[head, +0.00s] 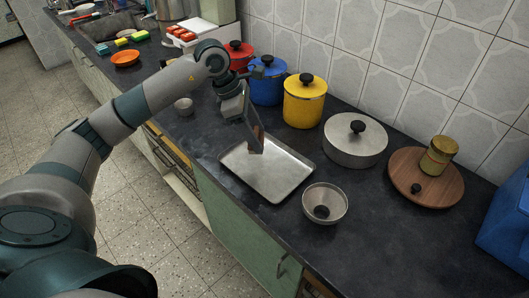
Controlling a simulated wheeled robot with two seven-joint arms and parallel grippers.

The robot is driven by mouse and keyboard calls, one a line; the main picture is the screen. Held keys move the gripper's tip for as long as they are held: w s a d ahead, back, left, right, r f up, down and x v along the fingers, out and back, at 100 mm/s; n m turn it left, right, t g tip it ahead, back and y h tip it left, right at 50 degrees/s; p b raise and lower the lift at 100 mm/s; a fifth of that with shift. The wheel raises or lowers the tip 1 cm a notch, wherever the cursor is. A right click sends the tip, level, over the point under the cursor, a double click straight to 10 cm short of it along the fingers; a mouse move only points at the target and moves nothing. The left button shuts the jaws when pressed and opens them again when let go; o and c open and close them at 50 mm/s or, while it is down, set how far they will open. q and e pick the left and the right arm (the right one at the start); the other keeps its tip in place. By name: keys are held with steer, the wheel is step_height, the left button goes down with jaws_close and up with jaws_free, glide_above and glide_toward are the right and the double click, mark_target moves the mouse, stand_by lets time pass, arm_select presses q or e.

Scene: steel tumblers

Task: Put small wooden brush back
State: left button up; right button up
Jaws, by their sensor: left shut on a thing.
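My left gripper (243,108) is above the back left part of a shallow metal tray (285,180). It is shut on a flat, dark brown-grey thing (254,128) that hangs down steeply. Its lower end is over the tray; I cannot tell whether it touches. Its shape is too small and dark to say surely that it is the small wooden brush, and I make out no other brush. My right gripper is out of view.
Blue (268,88), yellow (304,103) and steel (355,143) lidded pots stand along the wall. A metal bowl (325,197) is right of the tray. A round wooden board (452,190) bears a gold canister (438,157). A small cup (184,106) is left. The front right counter is clear.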

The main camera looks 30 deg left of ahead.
arm_select(q)
steer(key=s+d+m+g+y, duration=0.4)
steer(key=s+d+m, duration=0.7)
steer(key=m, duration=1.2)
steer(key=s+g, duration=0.1)
steer(key=g, duration=0.1)
steer(key=shift+s+g, duration=0.25)
steer(key=shift+g, duration=0.05)
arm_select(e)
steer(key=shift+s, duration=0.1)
arm_select(q)
steer(key=shift+r, duration=0.1)
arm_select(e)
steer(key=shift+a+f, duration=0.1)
